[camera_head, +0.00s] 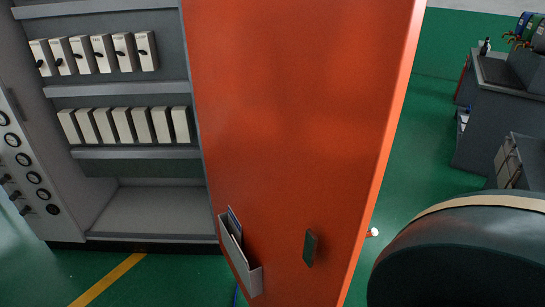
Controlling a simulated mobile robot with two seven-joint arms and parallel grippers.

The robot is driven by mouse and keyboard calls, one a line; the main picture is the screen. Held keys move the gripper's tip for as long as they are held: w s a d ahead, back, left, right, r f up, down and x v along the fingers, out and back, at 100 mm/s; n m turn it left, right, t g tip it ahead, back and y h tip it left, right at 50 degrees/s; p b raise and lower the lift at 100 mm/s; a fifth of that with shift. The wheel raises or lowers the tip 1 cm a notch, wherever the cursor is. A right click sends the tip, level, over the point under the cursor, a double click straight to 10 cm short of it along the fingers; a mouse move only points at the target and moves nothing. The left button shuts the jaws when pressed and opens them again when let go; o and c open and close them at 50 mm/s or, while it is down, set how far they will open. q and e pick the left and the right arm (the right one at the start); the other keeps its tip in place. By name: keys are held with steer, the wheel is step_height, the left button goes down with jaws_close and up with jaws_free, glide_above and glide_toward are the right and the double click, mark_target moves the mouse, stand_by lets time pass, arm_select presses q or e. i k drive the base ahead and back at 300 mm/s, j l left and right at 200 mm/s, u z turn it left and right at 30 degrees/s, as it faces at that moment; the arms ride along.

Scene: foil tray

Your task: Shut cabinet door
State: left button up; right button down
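The cabinet door (295,120) is a tall orange-red panel. It stands open, swung out towards me, and fills the middle of the head view. Its inner face shows a small dark plate (310,249) and a grey document pocket (240,257) with papers in it. A small red and white part (372,232) shows just past the door's right edge. The grey cabinet (145,208) is open on the left, with rows of pale switch modules on its shelves. Neither gripper can be seen.
A large dark rounded shape with a tan band fills the lower right, close to the camera. Grey workbenches (497,125) stand at the far right. Green floor (425,145) lies clear between them and the door. A yellow line (108,279) crosses the floor before the cabinet.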

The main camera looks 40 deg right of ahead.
mark_target(299, 103)
steer(key=k+l, duration=0.3)
steer(key=l, duration=0.15)
steer(key=k+l, duration=0.25)
steer(key=l, duration=1)
steer(key=l+u, duration=0.1)
steer(key=l, duration=0.65)
steer(key=k, duration=0.05)
